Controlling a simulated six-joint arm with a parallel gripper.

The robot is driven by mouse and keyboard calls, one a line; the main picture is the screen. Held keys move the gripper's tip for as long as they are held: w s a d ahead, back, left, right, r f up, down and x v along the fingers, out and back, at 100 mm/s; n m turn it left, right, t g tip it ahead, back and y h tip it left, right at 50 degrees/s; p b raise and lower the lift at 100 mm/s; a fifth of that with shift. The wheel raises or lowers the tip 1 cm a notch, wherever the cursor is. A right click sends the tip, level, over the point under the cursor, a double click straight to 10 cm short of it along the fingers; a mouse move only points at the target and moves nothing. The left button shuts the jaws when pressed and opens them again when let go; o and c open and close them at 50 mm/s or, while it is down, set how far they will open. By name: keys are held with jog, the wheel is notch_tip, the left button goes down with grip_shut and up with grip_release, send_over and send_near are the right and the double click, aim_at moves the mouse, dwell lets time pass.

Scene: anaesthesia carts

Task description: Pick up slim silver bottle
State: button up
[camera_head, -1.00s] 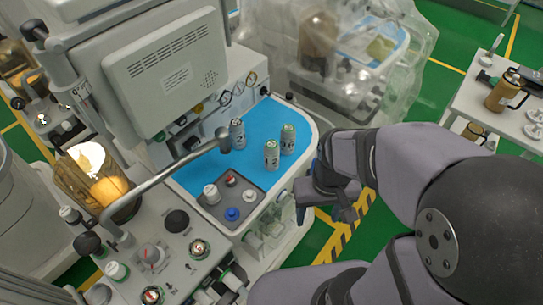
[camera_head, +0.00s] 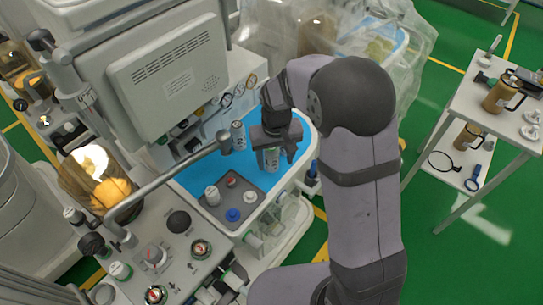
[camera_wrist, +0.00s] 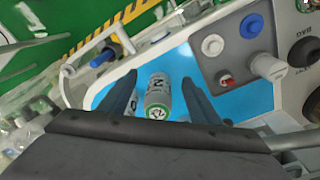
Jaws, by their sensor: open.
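Similar slim silver bottles stand on a blue work surface (camera_head: 196,178). One silver bottle (camera_head: 268,160) is upright just below my gripper (camera_head: 276,146). Another silver bottle (camera_head: 238,136) stands farther left, behind it. In the wrist view, a silver bottle with a green-ringed top (camera_wrist: 158,92) lies in line between my two open fingers (camera_wrist: 157,80). Part of another bottle (camera_wrist: 132,103) shows beside the left finger. In the head view my gripper and arm hide the third bottle's place. I cannot tell whether the fingers touch a bottle.
A grey tray (camera_head: 214,209) with several small white, blue and red-topped items sits in front of the bottles. A metal tube (camera_head: 165,182) with a rounded end reaches in from the left. The cart's monitor (camera_head: 168,75) rises behind. A side table (camera_head: 475,105) stands at right.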

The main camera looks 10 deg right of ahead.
aim_at(271, 158)
jog(key=w, duration=0.1)
jog(key=w+r, duration=0.2)
jog(key=shift+a+t, duration=0.25)
jog(key=shift+t, duration=0.15)
jog(key=shift+w+m, duration=0.1)
jog(key=shift+m, duration=0.6)
jog(key=shift+w+a+f+p, duration=0.15)
jog(key=shift+f+p, duration=0.4)
jog(key=shift+f, duration=0.65)
jog(key=shift+w+d+f+p, duration=0.15)
jog(key=shift+f+p, duration=0.35)
jog(key=shift+f, duration=0.7)
jog(key=shift+w+a+f+p, duration=0.15)
jog(key=shift+f+p, duration=0.4)
jog(key=shift+f, duration=0.65)
jog(key=shift+c, duration=0.5)
jog(key=c, duration=1.1)
jog(key=shift+r, duration=0.15)
